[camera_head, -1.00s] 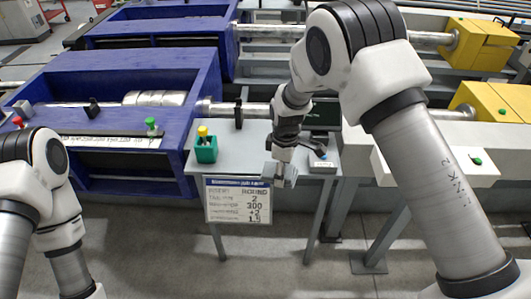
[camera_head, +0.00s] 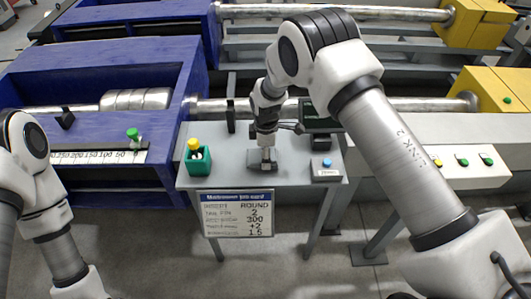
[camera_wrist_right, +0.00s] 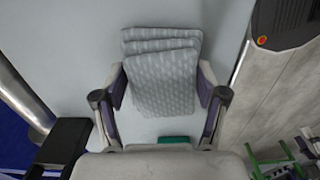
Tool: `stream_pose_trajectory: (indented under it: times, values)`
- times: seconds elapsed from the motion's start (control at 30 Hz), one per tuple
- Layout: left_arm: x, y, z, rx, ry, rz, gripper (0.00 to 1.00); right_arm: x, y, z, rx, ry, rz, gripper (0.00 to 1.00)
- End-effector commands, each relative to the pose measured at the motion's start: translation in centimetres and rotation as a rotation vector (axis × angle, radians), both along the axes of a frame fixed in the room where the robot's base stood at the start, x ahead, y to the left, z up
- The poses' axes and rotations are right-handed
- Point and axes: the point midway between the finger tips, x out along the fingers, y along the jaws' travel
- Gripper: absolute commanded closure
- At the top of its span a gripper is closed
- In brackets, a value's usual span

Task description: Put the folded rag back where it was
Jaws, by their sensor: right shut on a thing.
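The folded rag (camera_wrist_right: 162,75) is grey with a light pattern and lies in stacked layers between my right fingers in the right wrist view. In the head view the rag (camera_head: 254,160) is a small dark grey slab at the middle of the grey table (camera_head: 224,172). My right gripper (camera_head: 267,161) is shut on the rag from above; its fingers (camera_wrist_right: 163,88) flank the rag's sides. Whether the rag touches the tabletop is hard to tell. My left arm is at the left edge, and its gripper is out of view.
A green box (camera_head: 198,167) with a yellow-topped item stands left of the rag. A grey box with a blue button (camera_head: 325,170) stands to the right. A dark screen (camera_head: 318,115) is behind it. A sign (camera_head: 237,214) hangs on the front edge. A metal bar (camera_head: 345,108) runs behind.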

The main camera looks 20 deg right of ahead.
Motion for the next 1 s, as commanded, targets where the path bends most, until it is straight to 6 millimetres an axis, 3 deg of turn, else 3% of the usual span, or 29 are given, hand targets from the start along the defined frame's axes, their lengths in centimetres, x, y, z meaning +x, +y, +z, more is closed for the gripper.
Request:
stream_pose_trajectory:
  times: [0.07, 0.1, 0.4, 0.43, 0.5, 0.83, 1.0]
  values:
    - [0.0, 0.0, 0.3, 0.0, 0.0, 0.0, 0.4, 0.0, 0.0, -0.8, 0.0, 0.0, 0.0, 0.6]
    - [0.0, 0.0, 0.2, 0.0, 0.0, 0.0, 0.4, 0.0, 0.0, -0.9, 0.0, -0.002, 0.0, 0.66]
    - [0.0, 0.0, -0.1, 0.0, 0.0, 0.0, 0.4, 0.0, 0.0, -1.3, 0.001, -0.001, -0.001, 0.66]
    - [0.0, 0.0, -0.1, 0.0, 0.0, 0.0, 0.4, 0.0, 0.0, -1.3, 0.001, -0.001, -0.001, 0.21]
    - [0.0, 0.0, 0.0, 0.0, 0.0, 0.0, 0.4, 0.0, 0.0, -1.2, 0.001, -0.001, -0.001, 0.03]
    - [0.0, 0.0, 0.1, 0.0, 0.0, 0.0, 0.4, 0.0, 0.0, -1.0, 0.001, -0.001, -0.001, 0.03]
    - [0.0, 0.0, -0.3, 0.0, 0.0, 0.0, 0.4, 0.1, 0.0, 0.8, 0.0, -0.004, -0.002, 0.03]
